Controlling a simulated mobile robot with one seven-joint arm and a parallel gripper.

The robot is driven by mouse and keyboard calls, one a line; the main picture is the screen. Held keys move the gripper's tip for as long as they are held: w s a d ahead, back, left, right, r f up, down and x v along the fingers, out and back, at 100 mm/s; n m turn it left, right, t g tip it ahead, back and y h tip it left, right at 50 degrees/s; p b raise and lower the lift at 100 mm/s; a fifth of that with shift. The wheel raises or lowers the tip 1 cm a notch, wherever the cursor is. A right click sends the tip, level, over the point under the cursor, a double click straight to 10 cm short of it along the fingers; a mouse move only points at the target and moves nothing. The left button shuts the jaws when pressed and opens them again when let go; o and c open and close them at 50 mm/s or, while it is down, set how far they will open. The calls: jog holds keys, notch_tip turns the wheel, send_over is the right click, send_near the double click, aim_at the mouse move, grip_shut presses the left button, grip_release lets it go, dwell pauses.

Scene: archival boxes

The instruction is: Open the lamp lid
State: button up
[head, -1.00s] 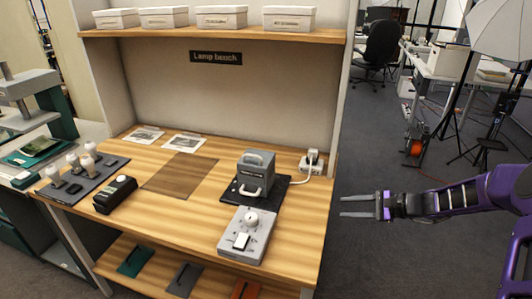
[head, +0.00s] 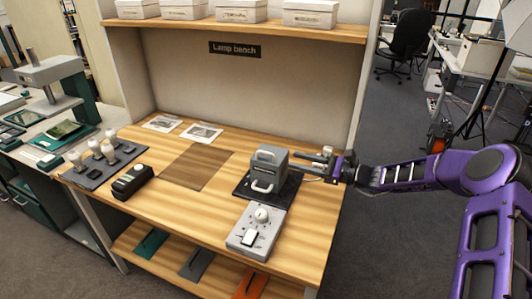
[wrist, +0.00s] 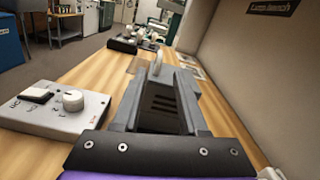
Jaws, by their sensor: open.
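A grey control box (head: 256,229) with a knob and switch stands in front of the lamp. A white plug unit (head: 327,153) is behind my gripper. A black device (head: 132,182) and a bulb tray (head: 103,165) are at left. The brown mat (head: 197,167) is bare. A shelf with boxes overhangs.

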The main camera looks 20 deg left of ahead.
aim_at(267, 153)
jog(key=a, duration=0.7)
jog(key=w+a, duration=0.1)
jog(key=a, duration=0.2)
jog(key=shift+a, duration=0.4)
grip_shut()
dwell(0.8)
